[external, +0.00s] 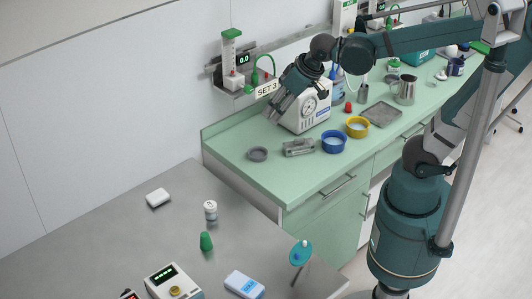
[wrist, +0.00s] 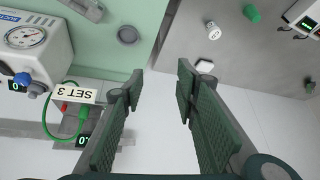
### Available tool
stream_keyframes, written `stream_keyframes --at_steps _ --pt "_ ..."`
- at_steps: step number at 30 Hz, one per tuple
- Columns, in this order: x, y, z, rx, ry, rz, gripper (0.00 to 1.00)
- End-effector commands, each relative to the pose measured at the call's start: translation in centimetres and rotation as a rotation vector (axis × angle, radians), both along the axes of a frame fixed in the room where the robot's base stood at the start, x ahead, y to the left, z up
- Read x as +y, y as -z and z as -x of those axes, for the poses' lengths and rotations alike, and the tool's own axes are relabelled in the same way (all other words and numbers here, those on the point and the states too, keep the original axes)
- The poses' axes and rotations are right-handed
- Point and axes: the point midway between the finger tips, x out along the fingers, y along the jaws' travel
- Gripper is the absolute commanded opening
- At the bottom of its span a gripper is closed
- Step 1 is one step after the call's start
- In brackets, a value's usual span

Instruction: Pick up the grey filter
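A small round grey piece (external: 257,154), which looks like the grey filter, lies on the green counter near its left end. It also shows in the wrist view (wrist: 127,34), beyond my left fingertip. My gripper (external: 272,120) is in the air above the back of the counter, pointing down and left, in front of the SET 3 sign. In the wrist view my gripper (wrist: 160,73) has its two fingers apart with nothing between them. The grey piece is clear of the fingers.
A white gauge unit (external: 305,108) stands behind, close to my gripper. The grey table (external: 130,230) in front holds several small items.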

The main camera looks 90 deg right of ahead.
Motion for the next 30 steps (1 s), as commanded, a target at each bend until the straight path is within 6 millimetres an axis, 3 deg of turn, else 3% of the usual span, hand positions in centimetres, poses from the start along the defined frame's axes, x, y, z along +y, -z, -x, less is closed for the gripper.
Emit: stream_keyframes --at_steps 15,30 --pt "-13.7 -1.7 -2.2 0.054 0.408 -0.044 0.3" --pt "-27.9 -1.2 -0.9 0.088 0.811 -0.072 0.3"
